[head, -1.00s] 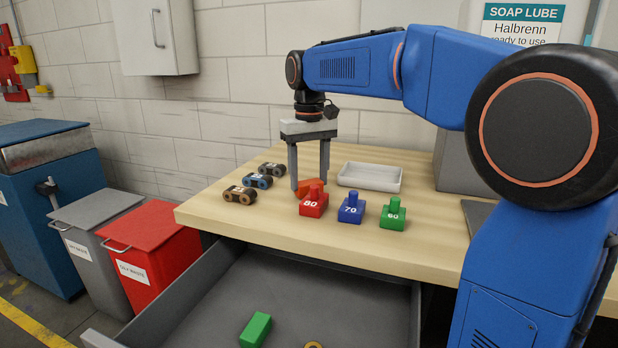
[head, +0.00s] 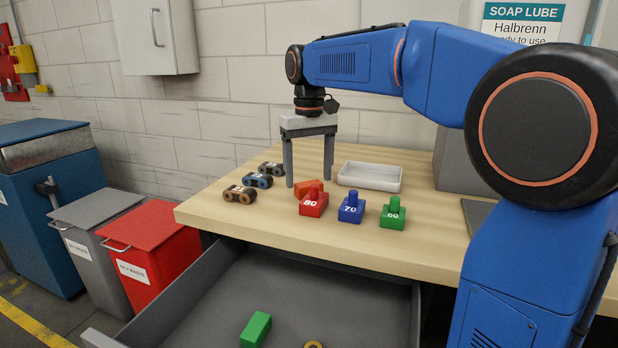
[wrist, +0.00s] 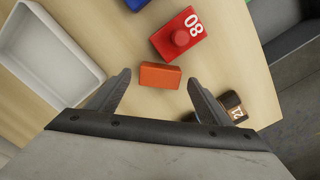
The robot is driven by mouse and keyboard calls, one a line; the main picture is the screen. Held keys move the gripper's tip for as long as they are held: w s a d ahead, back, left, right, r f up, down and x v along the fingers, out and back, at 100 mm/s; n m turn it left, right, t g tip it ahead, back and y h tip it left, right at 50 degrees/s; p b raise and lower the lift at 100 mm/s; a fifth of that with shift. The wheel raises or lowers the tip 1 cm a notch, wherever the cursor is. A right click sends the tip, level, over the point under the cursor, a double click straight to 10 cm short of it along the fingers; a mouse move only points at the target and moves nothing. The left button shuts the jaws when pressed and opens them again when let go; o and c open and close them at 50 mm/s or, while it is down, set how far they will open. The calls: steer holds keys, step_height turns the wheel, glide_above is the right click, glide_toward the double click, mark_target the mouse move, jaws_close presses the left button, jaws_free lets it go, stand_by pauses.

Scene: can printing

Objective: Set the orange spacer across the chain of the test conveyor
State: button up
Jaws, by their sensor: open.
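The orange spacer (head: 308,188) is a small block lying on the wooden table, just behind the red 80 block (head: 313,204). My gripper (head: 309,180) is open above it, fingers pointing down. In the wrist view the spacer (wrist: 160,76) shows whole, just beyond the gap between the two fingertips (wrist: 158,82), with room on both sides. Nothing is held. I cannot make out a test conveyor or its chain in these views.
Blue 70 (head: 351,208) and green 60 (head: 392,214) blocks stand right of the red one. Several small dark roller pieces (head: 240,194) lie left. A white tray (head: 370,176) is behind right. An open drawer (head: 300,280) holds a green block (head: 256,329).

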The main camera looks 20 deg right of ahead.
step_height(320, 180, up, 10)
steer(key=shift+r, duration=0.2)
steer(key=shift+c, duration=0.9)
steer(key=shift+r, duration=0.15)
steer(key=c, duration=0.6)
steer(key=shift+r+n, duration=0.1)
steer(key=shift+n, duration=0.3)
steer(key=shift+c, duration=0.7)
steer(key=n, duration=1.7)
glide_toward(314, 181)
step_height(314, 181, down, 4)
steer(key=shift+s+r, duration=0.1)
steer(key=shift+r, duration=0.05)
steer(key=shift+s+d+f, duration=0.1)
steer(key=shift+s+f, duration=0.05)
steer(key=shift+f, duration=2.45)
